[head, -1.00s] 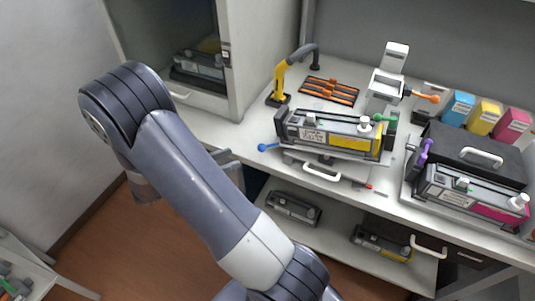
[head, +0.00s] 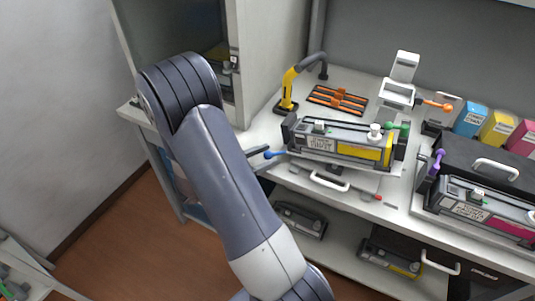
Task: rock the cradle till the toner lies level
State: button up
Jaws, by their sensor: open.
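A grey toner cartridge with a yellow label (head: 374,153) and white cap lies in the cradle (head: 298,153) on the worktop. Its right end sits lower in the picture, but I cannot tell tilt from viewing angle. My gripper (head: 262,155) is mostly hidden behind my arm.
A yellow hooked post (head: 288,92) and an orange-barred rack (head: 338,99) stand behind. A white device with an orange-tipped lever (head: 398,93) is behind right. Another cartridge with a magenta label (head: 500,225) lies at right, before coloured boxes. A cabinet stands left; cartridges lie on the lower shelf.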

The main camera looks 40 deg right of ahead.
jog(key=shift+s+d, duration=0.1)
jog(key=shift+d, duration=0.35)
grip_shut()
dwell(0.4)
